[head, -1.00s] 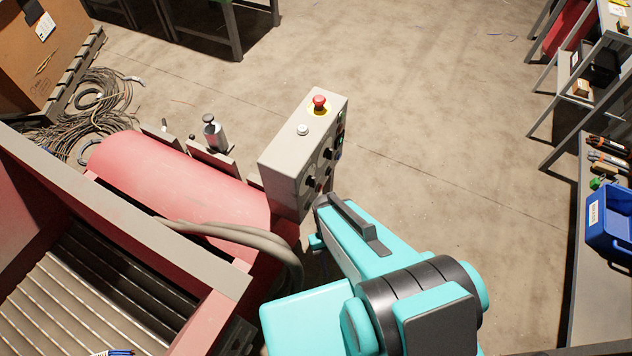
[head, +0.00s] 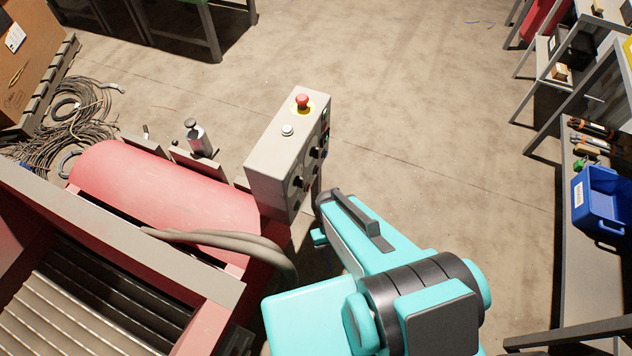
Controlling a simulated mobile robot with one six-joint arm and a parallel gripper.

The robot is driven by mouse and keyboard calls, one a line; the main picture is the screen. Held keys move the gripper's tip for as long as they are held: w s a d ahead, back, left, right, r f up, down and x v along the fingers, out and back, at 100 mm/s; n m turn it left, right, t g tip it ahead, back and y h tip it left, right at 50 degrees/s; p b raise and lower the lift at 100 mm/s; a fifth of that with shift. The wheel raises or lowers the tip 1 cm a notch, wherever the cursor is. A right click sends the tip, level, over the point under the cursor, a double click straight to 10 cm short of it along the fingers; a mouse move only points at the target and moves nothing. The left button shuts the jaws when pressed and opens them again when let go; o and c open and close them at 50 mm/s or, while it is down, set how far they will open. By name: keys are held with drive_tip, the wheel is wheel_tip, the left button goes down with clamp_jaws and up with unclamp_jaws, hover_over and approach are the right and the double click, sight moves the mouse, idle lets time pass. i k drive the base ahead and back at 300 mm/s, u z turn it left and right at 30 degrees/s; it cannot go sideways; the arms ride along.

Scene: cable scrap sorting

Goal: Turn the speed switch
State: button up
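A grey control box (head: 273,157) stands at the right end of the red machine. Its top carries a red emergency button (head: 302,101) on a yellow ring and a white button (head: 287,130). Its right face, seen at a steep angle, has black knobs: a lower one (head: 298,181) and an upper one (head: 316,153). Labels are too small to read, so I cannot tell which knob is the speed switch. My turquoise arm is just right of and below the box. My gripper is not visible; the arm links may hide it.
The red machine (head: 165,195) with cables (head: 225,241) and a roller bed (head: 75,300) fills the lower left. Cable coils (head: 65,125) lie beyond. A bench with a blue bin (head: 598,205) and tools stands at right. Floor behind and right of the box is clear.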

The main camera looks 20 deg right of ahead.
sight(299, 180)
drive_tip(key=z, duration=0.8)
drive_tip(key=k, duration=0.8)
drive_tip(key=u, duration=0.7)
